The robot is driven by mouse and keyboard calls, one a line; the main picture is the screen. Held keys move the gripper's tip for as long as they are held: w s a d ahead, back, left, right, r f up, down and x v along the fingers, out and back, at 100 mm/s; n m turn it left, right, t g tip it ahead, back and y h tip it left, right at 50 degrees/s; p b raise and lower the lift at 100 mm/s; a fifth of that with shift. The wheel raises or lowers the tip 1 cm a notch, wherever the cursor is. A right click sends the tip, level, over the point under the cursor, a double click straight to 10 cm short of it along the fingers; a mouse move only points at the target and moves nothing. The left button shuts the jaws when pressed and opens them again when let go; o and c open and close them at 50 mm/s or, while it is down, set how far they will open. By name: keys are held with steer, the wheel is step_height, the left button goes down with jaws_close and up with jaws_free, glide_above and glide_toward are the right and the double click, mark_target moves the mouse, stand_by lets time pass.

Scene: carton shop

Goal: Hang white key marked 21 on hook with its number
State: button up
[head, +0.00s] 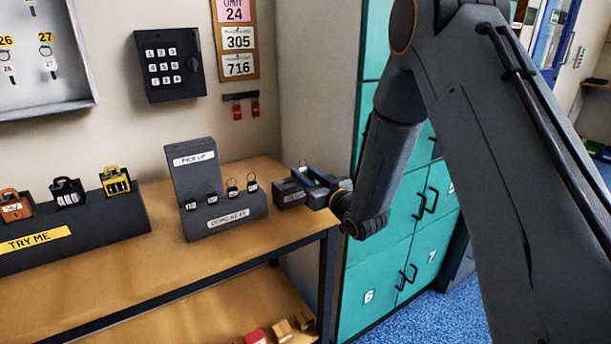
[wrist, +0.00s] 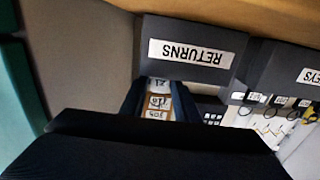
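My gripper (head: 312,181) is at the grey returns box at the right end of the bench. In the wrist view, its two dark fingers (wrist: 158,100) stand apart below the upside-down RETURNS label on the box (wrist: 228,72). A small white tag (wrist: 160,84) shows between the fingertips; its number looks like 21 but is too small to be sure. A small ring (head: 303,163) sticks up by the fingers in the head view. The white key itself is not clearly seen. The pale key cabinet (head: 50,103) on the wall shows hooks numbered 26 and 27; hook 21 is out of view.
A grey demo-keys stand (head: 228,214) with several keys is just left of the returns box. Padlocks sit on a TRY ME block (head: 60,238) farther left. A keypad (head: 170,65) and notice board (head: 237,48) are on the wall. Teal lockers (head: 385,270) stand at right.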

steer(key=c, duration=0.4)
steer(key=shift+r, duration=0.45)
steer(key=shift+r+p, duration=0.35)
steer(key=shift+p, duration=0.1)
steer(key=shift+s+d+r+p, duration=0.15)
steer(key=shift+r+p, duration=0.25)
steer(key=shift+r, duration=0.3)
steer(key=shift+p+v, duration=0.8)
steer(key=shift+v, duration=3.4)
